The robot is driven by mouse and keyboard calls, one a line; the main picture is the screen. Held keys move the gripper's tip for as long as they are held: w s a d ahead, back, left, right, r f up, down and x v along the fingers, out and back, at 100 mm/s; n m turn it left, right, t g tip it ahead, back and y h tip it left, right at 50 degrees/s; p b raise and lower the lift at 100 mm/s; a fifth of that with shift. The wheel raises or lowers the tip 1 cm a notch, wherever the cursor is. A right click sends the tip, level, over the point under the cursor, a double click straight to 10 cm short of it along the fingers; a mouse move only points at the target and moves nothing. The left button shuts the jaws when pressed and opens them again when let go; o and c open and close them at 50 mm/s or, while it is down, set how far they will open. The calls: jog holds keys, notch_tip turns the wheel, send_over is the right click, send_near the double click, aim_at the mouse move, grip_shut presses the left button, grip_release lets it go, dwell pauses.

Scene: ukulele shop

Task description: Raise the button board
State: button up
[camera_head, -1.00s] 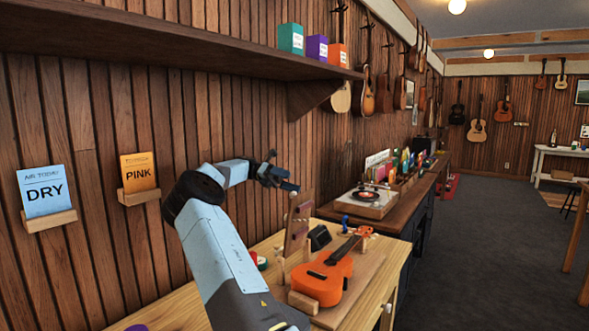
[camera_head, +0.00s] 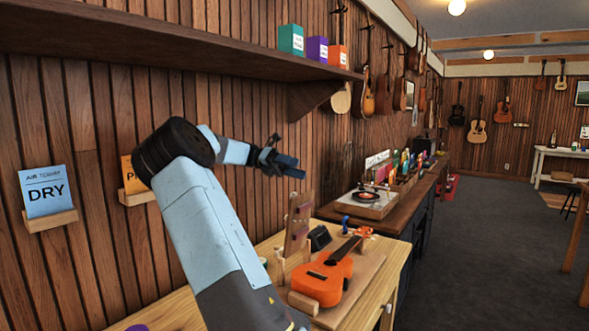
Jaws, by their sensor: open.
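An upright wooden board (camera_head: 297,228) with small dark spots on its face stands on the workbench, behind and left of the orange ukulele. It appears to be the button board, but the spots are too small to make out. It leans slightly and rests in a wooden holder (camera_head: 283,268), partly hidden by my arm. My gripper (camera_head: 290,154) is open and empty in the air above the board, clear of its top edge.
An orange ukulele (camera_head: 323,280) lies on a wooden cradle on the bench. A small dark box (camera_head: 320,237) sits beside the board. A record player (camera_head: 366,203) stands on the counter behind. A wall shelf (camera_head: 180,45) overhangs above the gripper.

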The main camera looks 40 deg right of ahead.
jog(key=shift+s+a+r, duration=0.2)
jog(key=shift+s, duration=0.2)
jog(key=shift+c, duration=0.3)
